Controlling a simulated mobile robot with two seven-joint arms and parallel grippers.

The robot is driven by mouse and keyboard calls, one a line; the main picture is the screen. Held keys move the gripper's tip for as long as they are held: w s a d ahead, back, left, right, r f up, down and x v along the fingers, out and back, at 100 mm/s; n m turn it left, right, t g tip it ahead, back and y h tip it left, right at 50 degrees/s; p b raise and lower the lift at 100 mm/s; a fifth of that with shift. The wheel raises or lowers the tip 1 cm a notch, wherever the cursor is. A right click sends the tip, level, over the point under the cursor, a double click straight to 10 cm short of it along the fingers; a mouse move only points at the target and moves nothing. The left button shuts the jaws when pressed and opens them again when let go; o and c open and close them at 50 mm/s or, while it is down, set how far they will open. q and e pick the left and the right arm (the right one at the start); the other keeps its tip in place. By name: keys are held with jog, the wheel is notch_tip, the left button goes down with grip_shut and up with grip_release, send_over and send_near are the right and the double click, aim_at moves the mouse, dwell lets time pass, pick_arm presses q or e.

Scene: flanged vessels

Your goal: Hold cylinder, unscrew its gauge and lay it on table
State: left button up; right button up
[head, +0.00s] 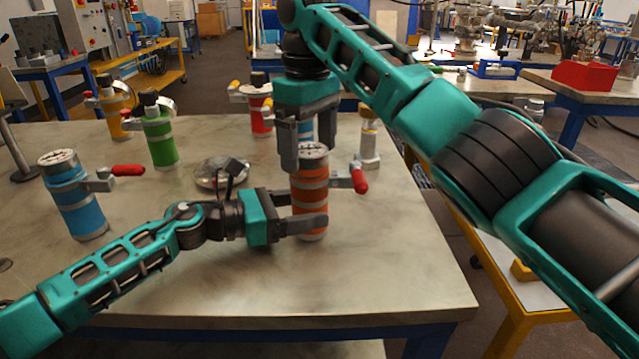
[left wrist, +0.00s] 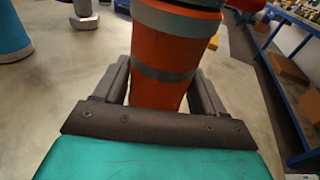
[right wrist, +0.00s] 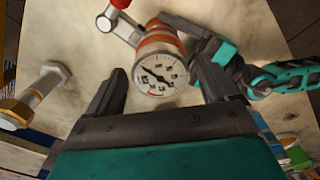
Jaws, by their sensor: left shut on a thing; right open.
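The orange cylinder (head: 311,197) with grey bands stands upright near the right part of the table (head: 400,265). A red-handled valve (head: 359,180) sticks out at its right. My left gripper (head: 318,208) is shut around the cylinder's body from the left; the left wrist view shows the orange body (left wrist: 165,55) between the fingers. The round white-faced gauge (right wrist: 160,73) sits on the cylinder's top, dial facing up. My right gripper (head: 308,158) is open above it, pointing down. In the right wrist view its fingers (right wrist: 163,88) are apart on either side of the gauge.
Blue (head: 78,205), green (head: 160,142), yellow (head: 112,112) and red (head: 260,115) cylinders stand left and behind. A round metal piece (head: 215,178) lies behind my left gripper. A silver bolt-like post (head: 369,140) stands at right. The table's front is bare.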

jog(key=m, duration=1.7)
jog(key=shift+c, duration=0.2)
